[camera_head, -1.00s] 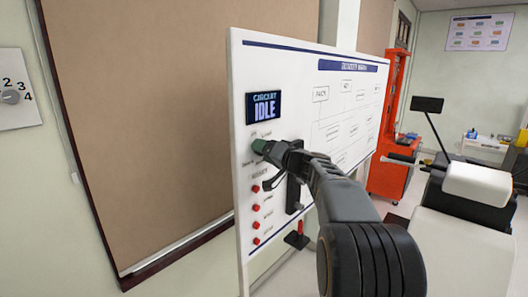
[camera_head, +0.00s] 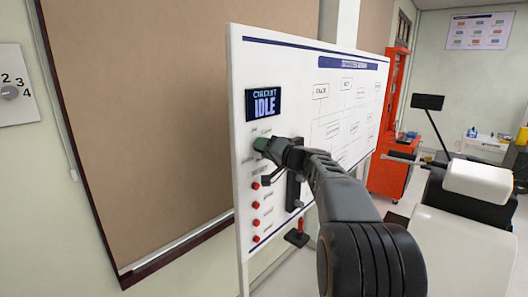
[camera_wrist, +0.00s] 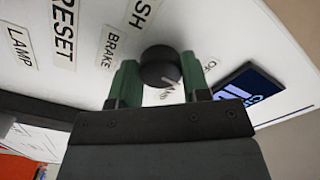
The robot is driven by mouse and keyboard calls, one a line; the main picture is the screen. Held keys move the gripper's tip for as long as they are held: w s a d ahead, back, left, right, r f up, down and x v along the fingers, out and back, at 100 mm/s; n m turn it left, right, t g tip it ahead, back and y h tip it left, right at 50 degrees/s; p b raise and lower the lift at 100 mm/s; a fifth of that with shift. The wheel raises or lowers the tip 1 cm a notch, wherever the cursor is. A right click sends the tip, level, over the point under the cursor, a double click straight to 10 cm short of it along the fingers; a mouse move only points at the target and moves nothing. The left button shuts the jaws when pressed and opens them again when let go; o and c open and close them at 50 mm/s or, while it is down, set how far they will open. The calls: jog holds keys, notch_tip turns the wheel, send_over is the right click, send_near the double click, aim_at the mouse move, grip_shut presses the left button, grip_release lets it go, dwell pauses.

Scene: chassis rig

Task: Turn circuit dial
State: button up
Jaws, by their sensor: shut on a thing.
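The circuit dial (camera_wrist: 160,66) is a round black knob with a pale pointer mark on the white board (camera_head: 330,95). In the wrist view, my gripper (camera_wrist: 160,80) has its green fingers on either side of the dial, shut on it. There the fingers and wrist hide the dial. The display also shows in part at the right of the wrist view (camera_wrist: 248,85).
Several red buttons (camera_head: 255,205) run down the board below the dial. A black handle (camera_head: 293,190) stands to their right. A numbered wall dial (camera_head: 9,92) is at the far left. An orange cabinet (camera_head: 388,150) stands behind the board.

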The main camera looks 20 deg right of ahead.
jog(key=shift+r+m+b, duration=0.1)
jog(key=shift+m+b, duration=1.3)
jog(key=shift+m, duration=2.4)
jog(key=o, duration=0.9)
jog(key=shift+o, duration=0.2)
jog(key=b+v, duration=0.4)
jog(key=v, duration=1)
jog(key=shift+w, duration=0.1)
